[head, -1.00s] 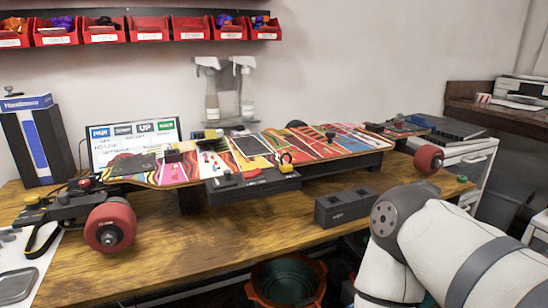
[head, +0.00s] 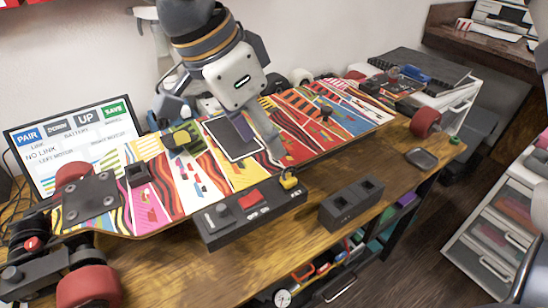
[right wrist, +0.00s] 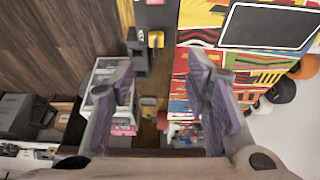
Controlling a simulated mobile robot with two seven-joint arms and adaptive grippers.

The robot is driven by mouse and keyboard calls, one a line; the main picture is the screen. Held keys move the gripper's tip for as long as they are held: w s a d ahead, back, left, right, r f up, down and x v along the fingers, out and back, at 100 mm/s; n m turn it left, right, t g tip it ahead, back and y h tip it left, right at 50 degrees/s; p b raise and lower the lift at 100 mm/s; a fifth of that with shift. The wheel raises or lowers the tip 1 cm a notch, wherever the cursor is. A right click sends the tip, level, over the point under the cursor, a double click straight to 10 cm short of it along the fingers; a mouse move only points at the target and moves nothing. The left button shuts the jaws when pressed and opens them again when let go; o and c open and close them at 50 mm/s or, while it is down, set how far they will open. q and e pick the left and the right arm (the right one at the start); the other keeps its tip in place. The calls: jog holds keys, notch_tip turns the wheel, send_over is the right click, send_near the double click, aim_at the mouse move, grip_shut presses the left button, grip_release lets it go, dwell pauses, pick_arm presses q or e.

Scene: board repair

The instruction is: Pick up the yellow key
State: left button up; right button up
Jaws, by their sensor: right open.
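The yellow key (head: 289,181) sits at the right end of the black control box (head: 250,212), in front of the skateboard. In the right wrist view the yellow key (right wrist: 156,40) shows above centre, on the end of the box (right wrist: 155,15). My right gripper (right wrist: 162,82) is open, with its two purple-padded fingers apart and nothing between them. In the head view the right gripper (head: 264,128) hangs over the painted deck, behind the key and apart from it. My left gripper is in neither view.
The painted skateboard (head: 310,120) spans the workbench. A black two-socket block (head: 352,204) stands right of the control box. A screen (head: 75,140) stands at the back left. A dark tray (head: 422,158) lies near the right edge.

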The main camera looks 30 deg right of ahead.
aim_at(286, 168)
jog(key=x, duration=0.9)
jog(key=shift+s+d+f, duration=0.2)
jog(key=shift+s+d, duration=0.15)
jog(key=shift+s, duration=0.05)
jog(key=shift+w+d+f, duration=0.1)
jog(key=shift+d+f, duration=0.05)
jog(key=shift+f, duration=0.25)
jog(key=shift+r, duration=0.1)
grip_shut()
